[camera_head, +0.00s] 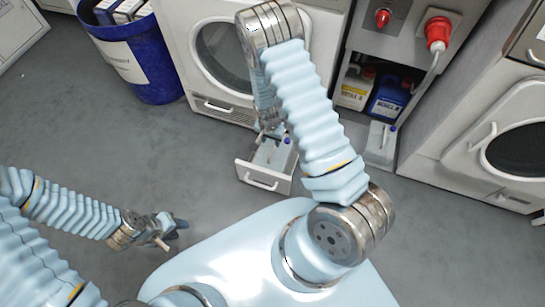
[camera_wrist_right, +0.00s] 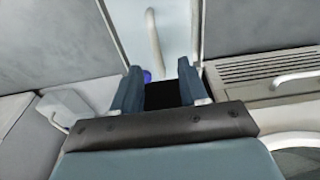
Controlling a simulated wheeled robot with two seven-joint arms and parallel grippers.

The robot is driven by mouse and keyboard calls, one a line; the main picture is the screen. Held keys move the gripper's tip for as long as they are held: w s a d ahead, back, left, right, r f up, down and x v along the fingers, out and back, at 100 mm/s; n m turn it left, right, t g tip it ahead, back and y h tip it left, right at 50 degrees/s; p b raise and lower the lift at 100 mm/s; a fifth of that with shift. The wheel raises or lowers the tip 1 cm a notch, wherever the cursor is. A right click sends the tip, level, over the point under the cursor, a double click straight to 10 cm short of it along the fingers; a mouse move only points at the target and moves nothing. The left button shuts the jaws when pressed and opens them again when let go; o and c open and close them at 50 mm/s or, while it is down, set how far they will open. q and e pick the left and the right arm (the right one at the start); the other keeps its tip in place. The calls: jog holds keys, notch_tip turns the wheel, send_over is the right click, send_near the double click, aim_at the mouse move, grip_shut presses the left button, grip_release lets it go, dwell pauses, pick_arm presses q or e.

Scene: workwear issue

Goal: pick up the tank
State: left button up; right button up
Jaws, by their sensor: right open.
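A pale tank (camera_head: 268,155) with a blue cap sits low in front of the left dryer, within a pulled-out drawer (camera_head: 262,182) that has a white handle. My right gripper (camera_head: 268,130) is over it from above, partly hidden by my own arm in the head view. In the right wrist view the gripper (camera_wrist_right: 160,85) is open, with a dark gap between its fingers. The blue cap (camera_wrist_right: 147,76) shows beside its left finger there. I cannot tell whether the fingers touch the tank. My left gripper (camera_head: 168,232) hangs over the floor, far from the tank; its jaws are unclear.
A blue bin (camera_head: 140,62) is at the left. The grey floor (camera_head: 100,155) is clear.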

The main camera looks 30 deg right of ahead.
aim_at(273, 147)
jog(key=f, duration=0.4)
jog(key=d+f, duration=0.1)
jog(key=f, duration=0.1)
jog(key=shift+w+b, duration=0.15)
jog(key=shift+b, duration=0.15)
jog(key=shift+c, duration=0.3)
grip_shut()
jog(key=shift+r, duration=0.1)
dwell(0.6)
